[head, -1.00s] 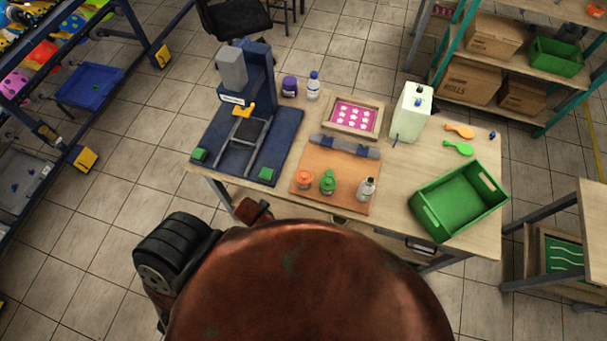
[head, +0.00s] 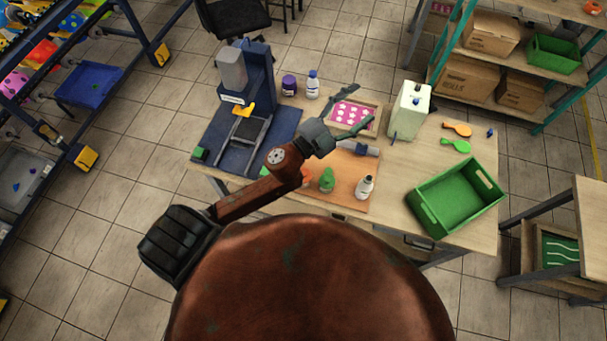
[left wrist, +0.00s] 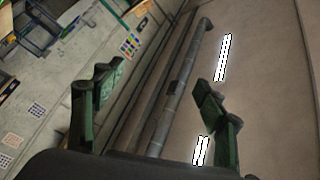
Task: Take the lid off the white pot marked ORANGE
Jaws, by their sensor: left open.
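My left gripper (head: 364,104) is open and empty, held over the table with its fingers spread above the framed pink screen. In the left wrist view the open fingers (left wrist: 160,86) have nothing between them. A small pot with an orange lid (head: 306,175) stands on the brown board (head: 341,200), largely hidden behind my left forearm. A pot with a green lid (head: 327,180) and a white bottle with a dark grey top (head: 365,188) stand to its right. No ORANGE marking is readable. My right gripper is not in view.
A blue press (head: 256,75) stands at the left of the table (head: 400,220). A purple jar (head: 289,85) and a white bottle (head: 312,84) are behind the arm. A pale container (head: 410,109), paddles and a green crate (head: 455,199) are on the right.

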